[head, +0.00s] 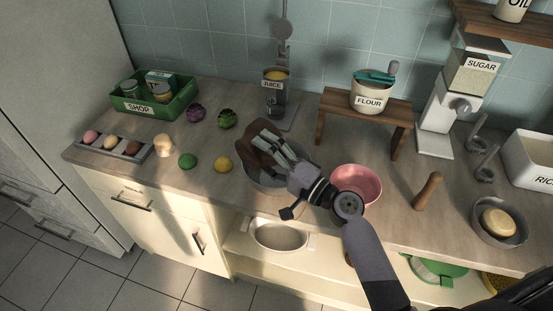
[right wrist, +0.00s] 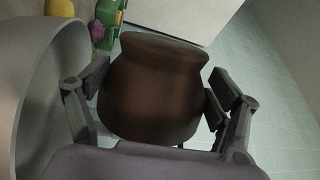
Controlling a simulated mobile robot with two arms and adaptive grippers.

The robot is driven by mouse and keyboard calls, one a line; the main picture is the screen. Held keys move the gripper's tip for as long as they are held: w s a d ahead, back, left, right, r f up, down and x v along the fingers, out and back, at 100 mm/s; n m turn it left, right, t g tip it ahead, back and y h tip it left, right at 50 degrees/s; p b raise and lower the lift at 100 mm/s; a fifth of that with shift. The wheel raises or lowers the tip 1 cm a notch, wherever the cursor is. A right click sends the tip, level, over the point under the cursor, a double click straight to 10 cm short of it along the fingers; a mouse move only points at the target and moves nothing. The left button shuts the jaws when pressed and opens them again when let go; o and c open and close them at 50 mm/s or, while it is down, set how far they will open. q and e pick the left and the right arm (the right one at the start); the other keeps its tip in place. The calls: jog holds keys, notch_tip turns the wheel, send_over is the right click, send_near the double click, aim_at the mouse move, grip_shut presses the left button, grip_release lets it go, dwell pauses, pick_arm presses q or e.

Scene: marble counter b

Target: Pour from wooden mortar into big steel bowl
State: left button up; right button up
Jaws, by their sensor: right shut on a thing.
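The brown wooden mortar (right wrist: 152,88) fills the middle of the right wrist view, between the two fingers. In the head view the mortar (head: 258,145) is tilted over the big steel bowl (head: 247,178). My right gripper (head: 283,150) is shut on the mortar, above the bowl; it also shows in the right wrist view (right wrist: 155,100). The bowl's rim and wall (right wrist: 38,110) show at the left of the wrist view, beside the gripper. The mortar's opening and contents are hidden, and most of the bowl's inside is covered by the gripper and mortar. My left gripper is not in view.
A pink bowl (head: 357,184) stands right of the steel bowl, close to my right arm. A wooden pestle (head: 428,191) stands farther right. A yellow ball (head: 223,163) and a green ball (head: 188,160) lie left. The juice dispenser (head: 276,95) and wooden stand (head: 364,110) are behind.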

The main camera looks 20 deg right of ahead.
jog(key=shift+w+d+r+m+t, duration=0.1)
jog(key=shift+d+r+m+t, duration=0.15)
jog(key=shift+m, duration=0.45)
jog(key=shift+w+d+r+m+t, duration=0.15)
jog(key=shift+d+r+m, duration=0.1)
jog(key=shift+m, duration=0.45)
jog(key=shift+w+d+f+m+h+b, duration=0.15)
jog(key=shift+d+f+m+h+b, duration=0.25)
jog(key=shift+m, duration=0.5)
dwell(0.7)
jog(key=shift+w+d+r+m+t, duration=0.1)
jog(key=shift+w+d+m+t, duration=0.15)
jog(key=shift+m, duration=0.5)
jog(key=shift+w+d+m+t, duration=0.15)
jog(key=shift+d+m, duration=0.2)
jog(key=shift+m, duration=0.4)
dwell(0.5)
